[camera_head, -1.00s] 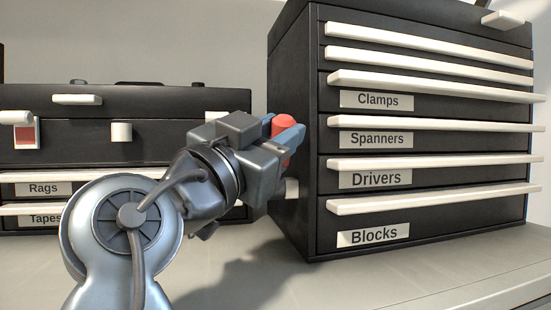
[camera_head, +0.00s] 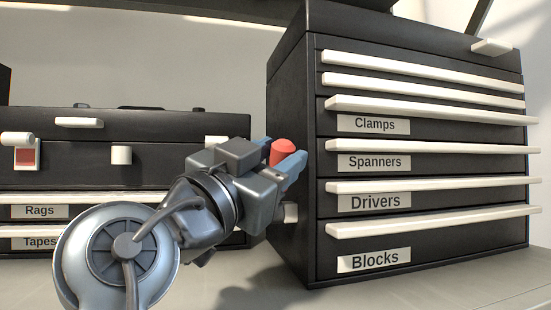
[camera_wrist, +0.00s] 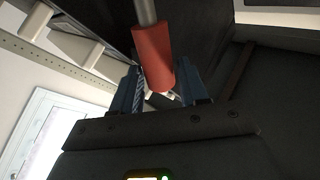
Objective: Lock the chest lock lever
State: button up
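The tall black chest (camera_head: 290,110) stands at the right with its left side facing my arm. The lever shows as a red grip (camera_head: 283,152) beside that left side. In the wrist view, the red grip (camera_wrist: 153,58) sits at the end of a grey metal rod (camera_wrist: 146,10). My gripper (camera_head: 279,155) has its blue fingers one on each side of the red grip, close against it, and appears shut on it. The fingers also show in the wrist view (camera_wrist: 160,90). The lever's mount and the side's lower part are mostly hidden behind my gripper.
The tall chest has several white-handled drawers, labelled Clamps (camera_head: 374,125), Spanners, Drivers and Blocks. A lower black chest (camera_head: 75,155) with Rags and Tapes drawers stands at the left. The grey shelf top (camera_head: 450,287) is clear in front of the tall chest.

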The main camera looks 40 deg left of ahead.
jog(key=v, duration=0.7)
jog(key=shift+s, duration=0.35)
jog(key=shift+f, duration=0.15)
jog(key=shift+c, duration=0.4)
